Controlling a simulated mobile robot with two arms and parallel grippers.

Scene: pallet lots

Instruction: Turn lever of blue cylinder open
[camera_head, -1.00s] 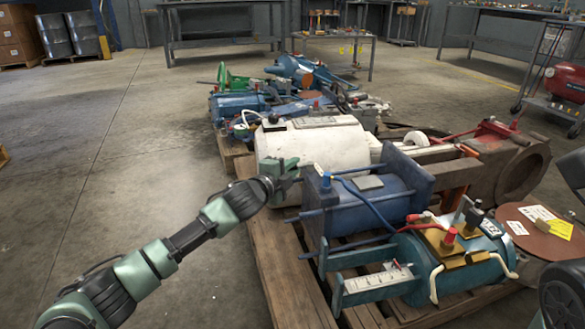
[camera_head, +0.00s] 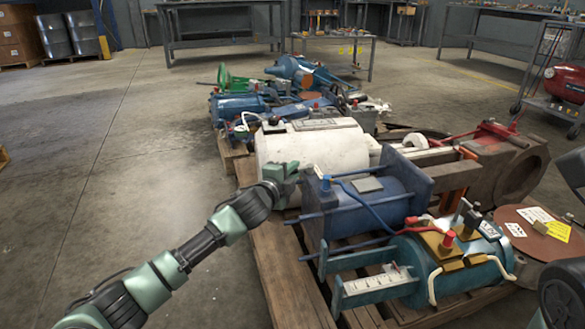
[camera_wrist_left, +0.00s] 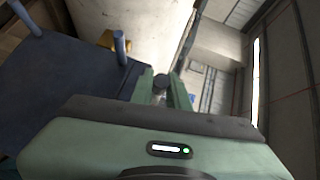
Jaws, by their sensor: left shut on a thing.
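The blue cylinder (camera_head: 362,205) lies on its side on the pallet, between square blue end plates joined by rods. Its near-left end plate also fills the left of the left wrist view (camera_wrist_left: 65,75). My left gripper (camera_head: 292,170) is at the upper left corner of this end plate, beside the white cylinder. In the left wrist view my left gripper (camera_wrist_left: 163,90) is shut on a small dark part (camera_wrist_left: 163,80) that looks like the lever. The fingers hide most of it, so I cannot tell its angle.
The white cylinder (camera_head: 315,148) lies close behind the gripper. A teal cylinder (camera_head: 440,268) with a red knob and hoses lies in front on the wooden pallet (camera_head: 262,250). The floor at left (camera_head: 130,170) is clear.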

